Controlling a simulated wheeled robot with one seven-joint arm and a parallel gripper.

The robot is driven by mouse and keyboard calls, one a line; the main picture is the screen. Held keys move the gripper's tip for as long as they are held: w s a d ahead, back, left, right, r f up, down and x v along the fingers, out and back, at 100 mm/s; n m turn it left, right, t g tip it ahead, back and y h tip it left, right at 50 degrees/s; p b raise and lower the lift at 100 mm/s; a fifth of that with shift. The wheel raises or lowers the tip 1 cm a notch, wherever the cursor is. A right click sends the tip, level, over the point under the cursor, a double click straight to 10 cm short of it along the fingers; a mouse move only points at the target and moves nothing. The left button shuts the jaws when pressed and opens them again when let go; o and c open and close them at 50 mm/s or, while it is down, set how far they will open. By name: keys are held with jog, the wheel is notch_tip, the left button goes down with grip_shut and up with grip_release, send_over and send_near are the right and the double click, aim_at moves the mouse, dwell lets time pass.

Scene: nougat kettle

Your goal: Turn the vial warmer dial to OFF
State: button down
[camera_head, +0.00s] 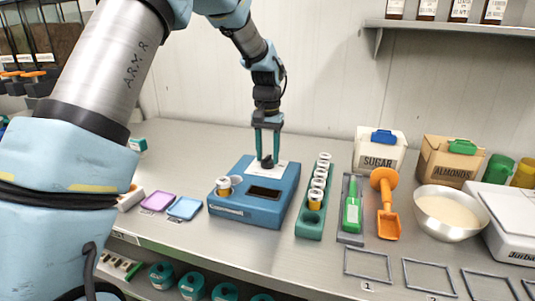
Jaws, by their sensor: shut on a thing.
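The vial warmer (250,211) is a blue box on the counter with a dark display on its top. A vial (223,187) with a white cap and amber body stands in it at the left. My gripper (266,160) points down over the back of the warmer's top, at a pale panel (281,168).
A green rack (309,225) of capped vials stands right of the warmer. Beyond it are a green scoop (351,214), an orange scoop (388,215), a bowl (450,222) and a sugar box (379,152). Purple (158,202) and blue (184,208) trays lie at the left.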

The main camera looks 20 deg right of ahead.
aim_at(267, 157)
jog(key=n, duration=0.3)
jog(key=shift+r+n, duration=0.1)
jog(key=shift+n, duration=0.2)
jog(key=n, duration=0.3)
jog(key=shift+n+p, duration=0.3)
jog(key=shift+p, duration=0.05)
jog(key=n, duration=0.3)
jog(key=shift+n+p, duration=0.3)
jog(key=shift+p, duration=0.1)
jog(key=shift+n+p, duration=0.35)
jog(key=shift+n, duration=1.15)
jog(key=shift+c, duration=1.8)
grip_release()
notch_tip(267, 157, up, 11)
jog(key=b, duration=0.2)
